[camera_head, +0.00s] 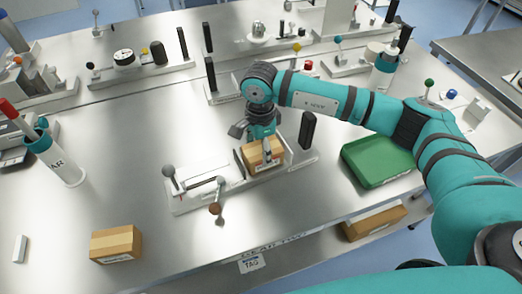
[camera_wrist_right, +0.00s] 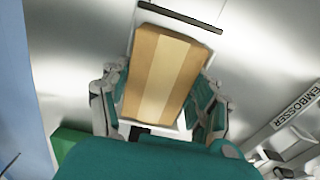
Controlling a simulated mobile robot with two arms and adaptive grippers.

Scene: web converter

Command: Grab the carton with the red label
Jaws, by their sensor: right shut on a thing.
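A tan carton (camera_head: 258,163) with a paler tape strip sits at the fixture in the middle of the table. My right gripper (camera_head: 267,148) reaches down over it and is shut on it. In the right wrist view the carton (camera_wrist_right: 165,70) lies between the two fingers, one on each side. No red label shows on its visible faces. A second tan carton (camera_head: 116,243) stands apart at the table's front left, with a small pale label whose colour is hard to tell. My left gripper is not in view.
The metal fixture (camera_head: 187,203) has ball-ended levers and a black post (camera_head: 307,130) beside the carton. A green box (camera_head: 377,160) lies to the right. Another carton (camera_head: 375,222) is below the table's front edge. The table's left middle is clear.

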